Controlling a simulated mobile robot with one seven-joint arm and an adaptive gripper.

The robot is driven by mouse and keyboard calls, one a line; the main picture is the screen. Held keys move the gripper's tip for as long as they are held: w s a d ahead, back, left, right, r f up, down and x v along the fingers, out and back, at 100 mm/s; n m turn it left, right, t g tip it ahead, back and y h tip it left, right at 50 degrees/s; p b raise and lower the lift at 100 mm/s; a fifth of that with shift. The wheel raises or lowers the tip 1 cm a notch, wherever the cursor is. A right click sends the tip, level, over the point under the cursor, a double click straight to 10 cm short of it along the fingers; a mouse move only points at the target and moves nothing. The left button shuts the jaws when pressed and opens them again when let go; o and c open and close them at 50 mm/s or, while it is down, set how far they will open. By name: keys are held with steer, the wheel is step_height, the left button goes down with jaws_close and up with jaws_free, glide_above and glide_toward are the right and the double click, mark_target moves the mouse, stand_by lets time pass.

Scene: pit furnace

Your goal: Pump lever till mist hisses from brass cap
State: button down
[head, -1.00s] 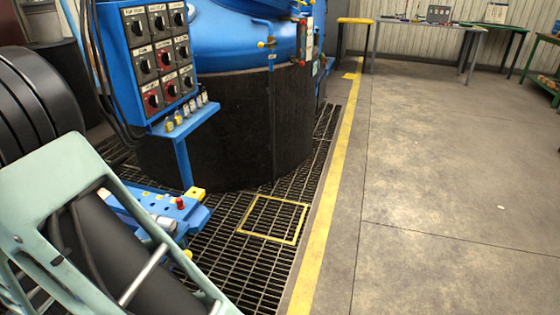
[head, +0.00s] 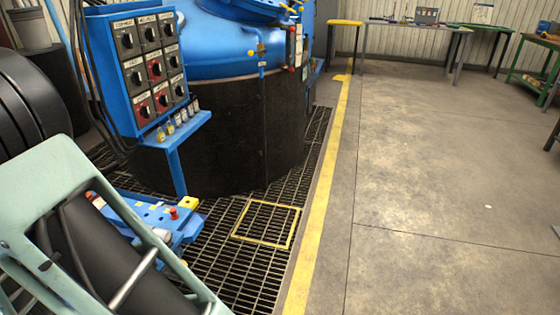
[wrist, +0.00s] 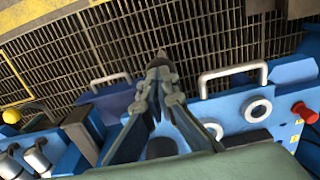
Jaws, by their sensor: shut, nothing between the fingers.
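I cannot make out a pump lever or a brass cap for certain in either view. The blue furnace vessel (head: 225,45) carries small yellow and red knobs; a yellow knob (head: 260,47) sits on a short rod at its side. In the wrist view my gripper (wrist: 160,58) points away from the camera. Its fingers are together and hold nothing, above dark floor grating. My gripper does not show in the head view.
Floor grating (head: 225,275) surrounds the vessel, edged by a yellow line (head: 325,215). The concrete floor (head: 430,170) at right is mostly clear; benches stand behind.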

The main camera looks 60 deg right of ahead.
steer(key=f, duration=0.1)
steer(key=f+b, duration=0.1)
steer(key=shift+s+f, duration=0.2)
steer(key=shift+f, duration=0.2)
steer(key=r+p, duration=0.1)
steer(key=r, duration=0.1)
steer(key=r+p, duration=0.2)
steer(key=w+r+p, duration=0.1)
steer(key=r, duration=0.1)
steer(key=shift+a+p, duration=0.15)
steer(key=shift+p, duration=0.25)
steer(key=shift+w+f, duration=0.1)
steer(key=shift+f, duration=0.05)
step_height(320, 180, up, 5)
steer(key=p, duration=0.3)
steer(key=shift+p, duration=0.35)
